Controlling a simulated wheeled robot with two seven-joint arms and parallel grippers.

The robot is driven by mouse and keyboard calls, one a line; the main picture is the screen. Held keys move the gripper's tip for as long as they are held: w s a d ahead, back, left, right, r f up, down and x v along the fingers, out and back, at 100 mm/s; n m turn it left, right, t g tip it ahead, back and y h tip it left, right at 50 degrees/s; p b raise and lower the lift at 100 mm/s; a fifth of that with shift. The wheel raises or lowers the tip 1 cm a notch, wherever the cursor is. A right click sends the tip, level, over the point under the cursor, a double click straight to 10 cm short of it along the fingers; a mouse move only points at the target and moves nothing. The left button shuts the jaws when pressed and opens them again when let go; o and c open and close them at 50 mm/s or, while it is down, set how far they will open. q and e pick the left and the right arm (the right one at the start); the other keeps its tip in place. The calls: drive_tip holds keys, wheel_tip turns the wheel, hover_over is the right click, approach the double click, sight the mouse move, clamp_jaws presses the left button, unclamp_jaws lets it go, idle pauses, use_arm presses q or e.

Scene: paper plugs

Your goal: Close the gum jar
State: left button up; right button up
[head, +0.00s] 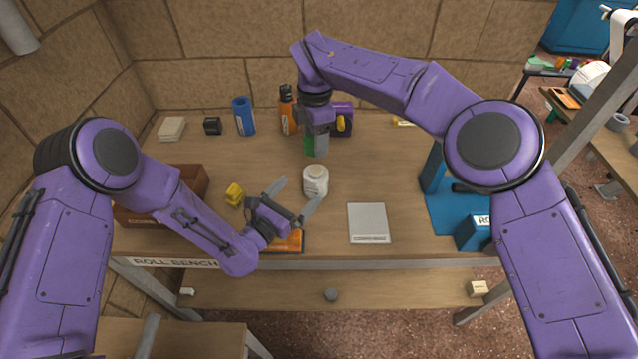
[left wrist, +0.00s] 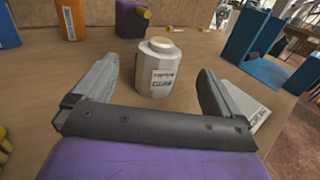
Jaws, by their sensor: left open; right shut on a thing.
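The gum jar (head: 315,181) is a small white jar standing upright on the bench. In the left wrist view it shows a "PAPER GUM" label (left wrist: 161,78) and a pale, narrower top; I cannot tell whether that top is bare. My left gripper (head: 298,195) is open and low, its fingers pointing at the jar, which lies at or just beyond the fingertips with clear gaps either side. My right gripper (head: 316,143) points down behind and above the jar. It is shut on a green thing (head: 309,146), mostly hidden by the grey finger.
A blue can (head: 243,116), an orange bottle (head: 287,112) and a purple thing (head: 342,109) stand along the back. A yellow block (head: 234,194) and a brown box (head: 194,182) are left. A grey pad (head: 368,222) lies right, near a blue stand (head: 445,211).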

use_arm(q)
drive_tip(key=x, duration=0.7)
drive_tip(key=c, duration=1.6)
use_arm(e)
hover_over(317, 169)
drive_tip(key=shift+s+f, duration=0.1)
drive_tip(key=shift+f, duration=2.4)
drive_tip(key=shift+f, duration=0.9)
drive_tip(key=shift+f, duration=0.4)
